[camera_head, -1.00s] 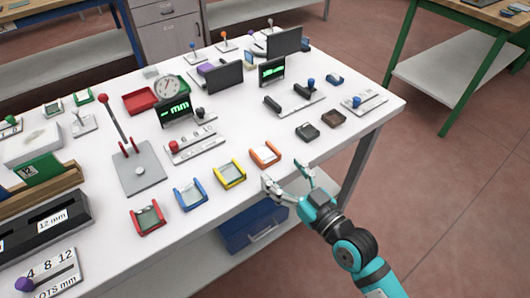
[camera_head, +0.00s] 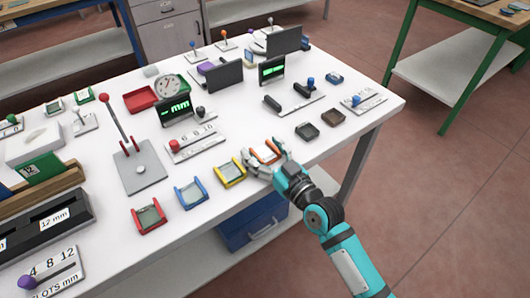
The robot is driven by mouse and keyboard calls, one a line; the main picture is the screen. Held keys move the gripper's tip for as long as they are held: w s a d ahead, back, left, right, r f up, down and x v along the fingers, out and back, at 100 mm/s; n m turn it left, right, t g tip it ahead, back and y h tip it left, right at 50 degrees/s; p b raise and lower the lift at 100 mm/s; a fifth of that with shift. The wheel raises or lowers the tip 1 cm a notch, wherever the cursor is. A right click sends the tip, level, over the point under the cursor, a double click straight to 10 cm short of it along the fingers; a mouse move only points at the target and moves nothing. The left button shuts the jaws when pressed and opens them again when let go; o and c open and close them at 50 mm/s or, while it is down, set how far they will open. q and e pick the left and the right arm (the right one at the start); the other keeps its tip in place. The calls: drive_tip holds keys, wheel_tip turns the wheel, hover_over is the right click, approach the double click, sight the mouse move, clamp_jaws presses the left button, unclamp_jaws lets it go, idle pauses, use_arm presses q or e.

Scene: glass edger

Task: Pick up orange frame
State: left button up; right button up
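The orange frame (camera_head: 265,152) lies on the white table near its front edge, to the right of the yellow frame. My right gripper (camera_head: 264,160) is over the near side of the orange frame, with one finger at its left and one at its right. The fingers are spread apart, and part of the frame is hidden behind the gripper. I cannot tell whether the fingers touch it. My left gripper is not in view.
A yellow frame (camera_head: 232,173), a blue frame (camera_head: 190,194) and a red frame (camera_head: 149,217) stand in a row to the left. Two dark trays (camera_head: 320,124) lie to the right. A lever stand (camera_head: 139,170) is further left. The table (camera_head: 232,208) has a free front strip.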

drive_tip(key=c, duration=1)
drive_tip(key=shift+c, duration=0.2)
drive_tip(key=shift+r, duration=0.1)
